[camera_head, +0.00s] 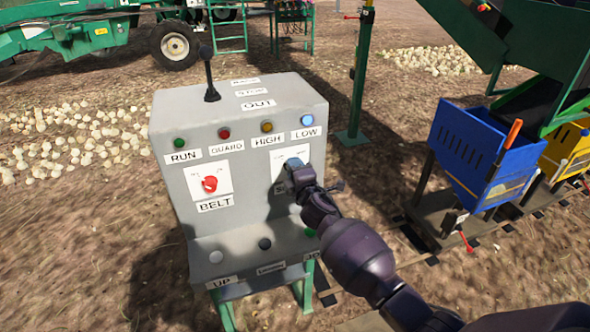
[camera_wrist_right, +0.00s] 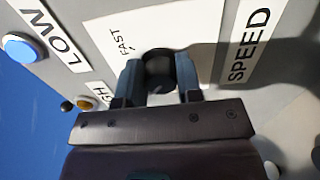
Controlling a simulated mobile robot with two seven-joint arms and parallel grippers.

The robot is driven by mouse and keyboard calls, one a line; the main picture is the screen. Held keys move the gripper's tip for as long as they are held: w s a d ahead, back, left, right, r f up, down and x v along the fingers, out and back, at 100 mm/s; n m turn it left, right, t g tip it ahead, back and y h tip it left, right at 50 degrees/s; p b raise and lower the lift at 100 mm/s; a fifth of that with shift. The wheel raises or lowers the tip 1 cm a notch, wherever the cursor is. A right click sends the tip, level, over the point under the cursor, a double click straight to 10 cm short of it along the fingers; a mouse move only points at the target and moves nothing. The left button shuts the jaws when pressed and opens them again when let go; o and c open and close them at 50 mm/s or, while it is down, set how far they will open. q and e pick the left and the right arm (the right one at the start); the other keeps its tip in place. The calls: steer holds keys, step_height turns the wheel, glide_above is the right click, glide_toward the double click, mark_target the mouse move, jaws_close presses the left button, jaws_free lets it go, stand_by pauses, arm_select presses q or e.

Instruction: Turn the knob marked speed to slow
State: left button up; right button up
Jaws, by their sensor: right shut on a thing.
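The speed knob (camera_wrist_right: 158,68) is dark and round, on a white plate with FAST printed near it and a SPEED label (camera_wrist_right: 249,45) beside it in the right wrist view. My right gripper (camera_wrist_right: 160,84) is shut on the knob, one finger on each side. In the head view my right gripper (camera_head: 294,168) reaches the upper right of the grey control box (camera_head: 240,180) and covers the knob and most of the SPEED label. The knob's pointer is hidden, so its setting cannot be told. My left gripper is not in view.
Beside it on the box is the red BELT knob (camera_head: 209,184). A black lever (camera_head: 208,75) stands on top. Lamps line the upper front, the LOW lamp (camera_head: 307,120) blue. A blue crate (camera_head: 478,155) stands at right.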

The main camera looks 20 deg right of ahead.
stand_by(0.3)
steer(key=o, duration=0.9)
steer(key=shift+a, duration=0.1)
steer(key=shift+o, duration=0.2)
steer(key=shift+s, duration=0.15)
steer(key=s, duration=1)
steer(key=shift+s+d, duration=0.25)
steer(key=shift+s, duration=0.05)
